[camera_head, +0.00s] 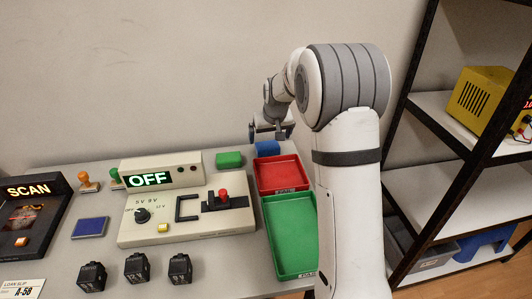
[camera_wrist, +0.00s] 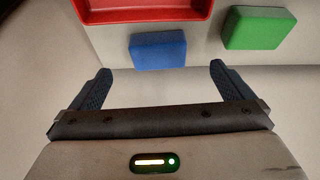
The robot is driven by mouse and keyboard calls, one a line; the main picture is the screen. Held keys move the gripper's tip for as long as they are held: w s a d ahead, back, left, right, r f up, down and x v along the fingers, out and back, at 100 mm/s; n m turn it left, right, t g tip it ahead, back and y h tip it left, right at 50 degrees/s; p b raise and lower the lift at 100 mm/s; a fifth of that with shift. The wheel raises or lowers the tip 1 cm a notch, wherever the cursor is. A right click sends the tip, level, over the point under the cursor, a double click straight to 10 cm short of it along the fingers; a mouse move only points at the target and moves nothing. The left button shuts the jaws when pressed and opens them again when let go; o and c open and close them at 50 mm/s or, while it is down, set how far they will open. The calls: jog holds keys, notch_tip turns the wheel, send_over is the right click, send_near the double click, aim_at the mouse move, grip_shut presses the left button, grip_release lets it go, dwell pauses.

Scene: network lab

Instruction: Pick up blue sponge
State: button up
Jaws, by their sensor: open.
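The blue sponge (camera_head: 267,148) lies on the table at the back, just behind the red tray (camera_head: 281,187). In the wrist view the blue sponge (camera_wrist: 158,50) shows as a flat block near the top middle, close to the edge of the red tray (camera_wrist: 145,30). My gripper (camera_wrist: 158,80) is open and empty, its two dark fingers spread wide. The sponge appears ahead of the fingertips and roughly centred between them, apart from both. In the head view my gripper (camera_head: 272,130) is above and near the sponge, partly hidden by my arm.
A green sponge (camera_head: 229,160) lies left of the blue one; it also shows in the wrist view (camera_wrist: 256,27). A green tray (camera_head: 291,235) sits in front of the red tray. A control box with an OFF display (camera_head: 160,171) stands left. A shelf (camera_head: 440,190) stands right.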

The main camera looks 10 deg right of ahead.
aim_at(268, 146)
jog(key=x, duration=0.4)
jog(key=w+x, duration=0.1)
jog(key=x, duration=0.3)
jog(key=shift+w+d, duration=0.1)
jog(key=shift+d, duration=0.05)
jog(key=shift+c, duration=0.4)
jog(key=c, duration=0.9)
